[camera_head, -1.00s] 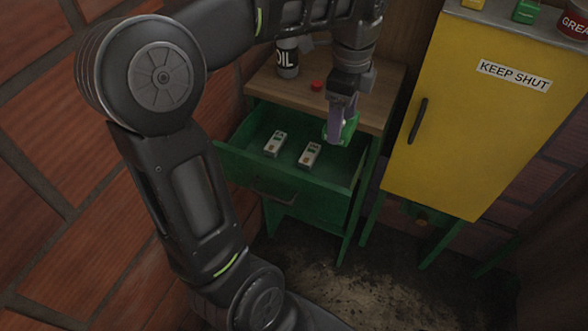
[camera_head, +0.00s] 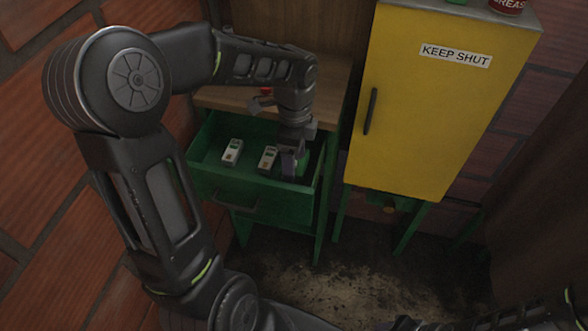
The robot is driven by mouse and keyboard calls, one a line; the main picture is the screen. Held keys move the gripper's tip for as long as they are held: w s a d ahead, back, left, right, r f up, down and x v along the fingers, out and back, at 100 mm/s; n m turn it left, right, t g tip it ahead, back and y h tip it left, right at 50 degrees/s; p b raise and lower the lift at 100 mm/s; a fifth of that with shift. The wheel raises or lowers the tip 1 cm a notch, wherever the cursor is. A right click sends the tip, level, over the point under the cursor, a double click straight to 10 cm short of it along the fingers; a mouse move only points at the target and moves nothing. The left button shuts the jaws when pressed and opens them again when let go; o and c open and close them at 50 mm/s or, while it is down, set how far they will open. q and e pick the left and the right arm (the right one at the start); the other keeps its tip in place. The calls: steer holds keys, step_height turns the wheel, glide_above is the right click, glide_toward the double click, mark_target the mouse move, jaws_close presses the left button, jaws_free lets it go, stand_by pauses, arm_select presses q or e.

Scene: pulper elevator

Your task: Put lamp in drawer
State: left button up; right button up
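The open green drawer (camera_head: 243,187) is in the wooden-topped cabinet left of centre. My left gripper (camera_head: 290,167) reaches down into its right part, fingers pointing down. It is shut on the green lamp (camera_head: 303,161), which is mostly hidden by the fingers and wrist. The lamp is low, near the drawer's right wall; whether it touches the drawer floor cannot be told. Dark parts of my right arm show along the bottom right edge; no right gripper can be made out there.
Two small grey boxes, one on the left (camera_head: 232,151) and one nearer the gripper (camera_head: 268,158), lie in the drawer. A red object (camera_head: 266,91) is on the wooden top (camera_head: 222,96). A yellow "KEEP SHUT" cabinet (camera_head: 425,130) stands on the right. A brick wall (camera_head: 40,190) is on the left.

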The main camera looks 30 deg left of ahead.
arm_select(q)
steer(key=shift+f, duration=0.2)
steer(key=shift+f, duration=2.2)
steer(key=shift+f, duration=0.15)
steer(key=o, duration=1.3)
step_height(320, 180, up, 12)
steer(key=shift+r, duration=0.15)
